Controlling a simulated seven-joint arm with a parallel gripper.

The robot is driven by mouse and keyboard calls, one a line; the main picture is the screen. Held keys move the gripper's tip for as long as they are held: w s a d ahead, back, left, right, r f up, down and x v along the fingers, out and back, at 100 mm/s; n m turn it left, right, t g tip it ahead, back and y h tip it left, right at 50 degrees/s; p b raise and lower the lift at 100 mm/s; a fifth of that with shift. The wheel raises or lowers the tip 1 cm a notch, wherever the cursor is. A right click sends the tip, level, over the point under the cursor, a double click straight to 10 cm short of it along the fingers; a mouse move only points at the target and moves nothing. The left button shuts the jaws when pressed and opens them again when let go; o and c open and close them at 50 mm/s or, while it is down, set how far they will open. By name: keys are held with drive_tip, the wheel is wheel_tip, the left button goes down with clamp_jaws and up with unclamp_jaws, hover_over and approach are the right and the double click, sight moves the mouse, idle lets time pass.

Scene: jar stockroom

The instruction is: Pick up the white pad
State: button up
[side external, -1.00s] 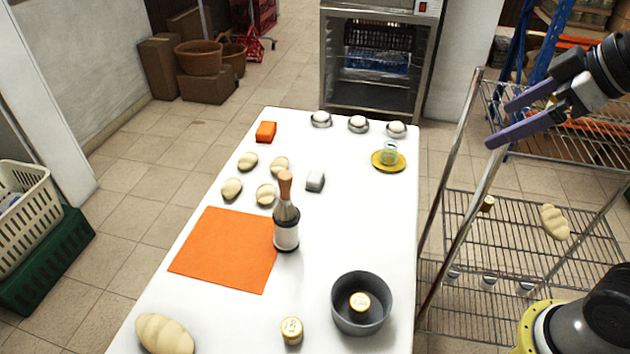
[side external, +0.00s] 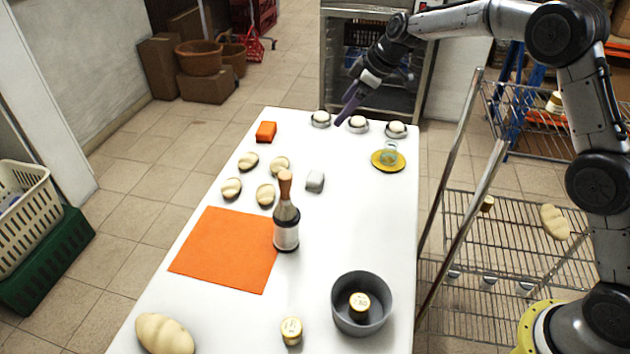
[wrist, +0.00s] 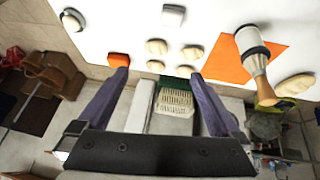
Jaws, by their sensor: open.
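The white pad (side external: 315,181) is a small pale block lying on the white table, right of several bread rolls. It also shows at the top of the wrist view (wrist: 173,14). My gripper (side external: 350,112) is over the far end of the table, in the air, well behind the pad and apart from it. In the wrist view its two purple fingers (wrist: 160,76) are spread wide with nothing held between them.
An orange block (side external: 266,131) and several small bowls (side external: 358,125) stand at the far end. A yellow plate (side external: 402,161) holds a glass jar. A grey pot (side external: 338,315) is at the near right.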

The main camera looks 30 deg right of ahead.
drive_tip(key=g, duration=0.2)
approach(322, 177)
drive_tip(key=x, duration=0.4)
drive_tip(key=shift+s+d+f, duration=0.1)
drive_tip(key=shift+d+f, duration=0.05)
drive_tip(key=shift+d, duration=0.1)
drive_tip(key=shift+a+x, duration=0.1)
drive_tip(key=shift+x, duration=1.4)
drive_tip(key=shift+a+x, duration=0.15)
drive_tip(key=shift+x, duration=1.4)
drive_tip(key=c, duration=1.2)
drive_tip(key=shift+c, duration=0.2)
drive_tip(key=shift+r, duration=0.25)
